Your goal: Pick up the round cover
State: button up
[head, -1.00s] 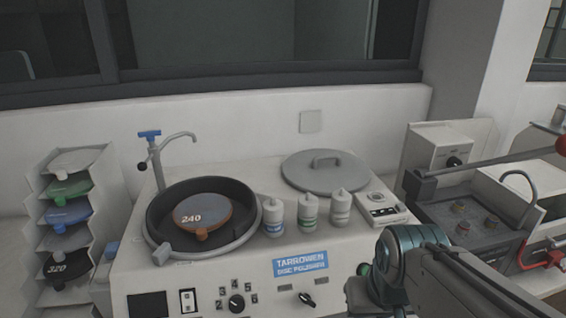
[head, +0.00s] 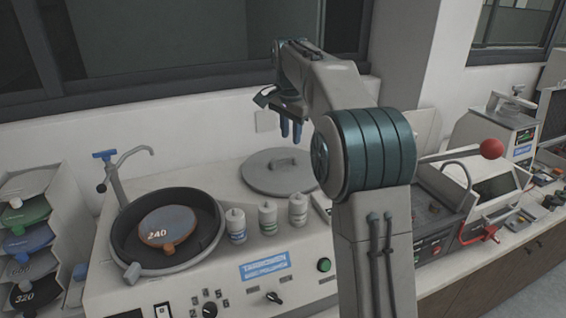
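The round cover (head: 262,178) is a flat grey disc with a small raised handle (head: 284,162) on top. It lies on the back right of the white disc polisher (head: 290,254). My arm's large joint stands just in front of its right edge. My gripper (head: 291,136) points down above the cover, with its two blue fingers apart and nothing between them. The fingertips show a little above the handle in the picture, and their exact height over it is hard to judge.
The polisher's round bowl (head: 124,243) with a 240 disc (head: 165,224) lies to the left. Several small bottles (head: 267,217) stand in front of the cover. The wall and window frame rise close behind. A machine with a red-knobbed lever (head: 491,149) stands at right.

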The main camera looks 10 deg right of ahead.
jog(key=w+m+p, duration=0.2)
jog(key=w+m, duration=0.1)
jog(key=w, duration=0.5)
jog(key=m, duration=0.3)
send_over(284, 156)
jog(key=shift+g, duration=0.3)
jog(key=f, duration=1)
jog(key=shift+s+a+f+b, duration=0.2)
jog(key=shift+s+b, duration=0.1)
jog(key=shift+s, duration=0.1)
jog(key=shift+w+d+f+p, duration=0.1)
jog(key=shift+w+f+p, duration=0.1)
jog(key=shift+f, duration=0.8)
jog(key=shift+w+d+f+p, duration=0.1)
jog(key=shift+w+f+p, duration=0.05)
jog(key=shift+f, duration=0.85)
jog(key=shift+w+f+p, duration=0.15)
jog(key=shift+w+f, duration=0.05)
jog(key=shift+f, duration=0.8)
jog(key=shift+c, duration=0.4)
grip_shut()
